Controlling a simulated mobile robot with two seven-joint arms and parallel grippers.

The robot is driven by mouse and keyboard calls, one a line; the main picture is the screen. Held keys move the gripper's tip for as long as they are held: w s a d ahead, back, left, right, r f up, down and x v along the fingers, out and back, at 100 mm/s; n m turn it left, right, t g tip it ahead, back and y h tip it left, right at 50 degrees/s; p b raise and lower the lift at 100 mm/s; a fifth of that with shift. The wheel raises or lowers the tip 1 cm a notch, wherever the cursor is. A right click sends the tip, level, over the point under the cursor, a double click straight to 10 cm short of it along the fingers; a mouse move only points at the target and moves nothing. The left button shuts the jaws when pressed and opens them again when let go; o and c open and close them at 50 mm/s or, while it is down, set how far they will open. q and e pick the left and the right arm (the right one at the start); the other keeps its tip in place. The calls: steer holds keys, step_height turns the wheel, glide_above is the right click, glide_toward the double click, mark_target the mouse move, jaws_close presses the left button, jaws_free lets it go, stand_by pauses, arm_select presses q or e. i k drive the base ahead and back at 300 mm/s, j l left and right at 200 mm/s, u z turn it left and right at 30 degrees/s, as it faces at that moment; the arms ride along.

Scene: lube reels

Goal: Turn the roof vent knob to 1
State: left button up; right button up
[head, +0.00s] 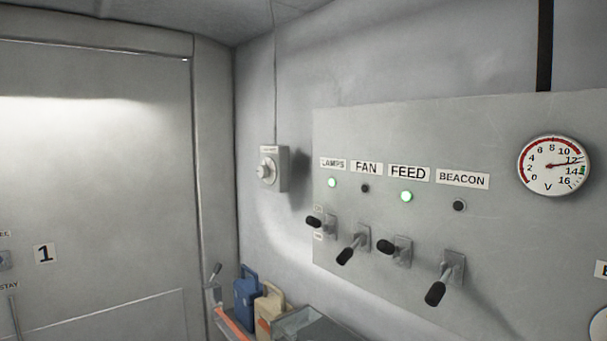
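A small grey box (282,168) is mounted on the wall left of the switch panel, with a thin cable running up from it to the ceiling. A round pale knob (266,171) sticks out of its front left side. A label above the knob is too small to read, so I cannot confirm that it is the roof vent knob, and its setting cannot be told. Neither of my grippers is in the head view.
The wall panel (400,130) carries LAMPS, FAN, FEED and BEACON levers; the LAMPS and FEED lights are green. A voltmeter (553,165) is at right. A blue can (246,292) and a beige can (269,305) stand below. A door (100,170) fills the left.

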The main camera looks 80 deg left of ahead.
mark_target(263, 171)
steer(key=u, duration=2.8)
steer(key=i+j+z, duration=0.3)
steer(key=i+j, duration=0.35)
steer(key=i, duration=0.2)
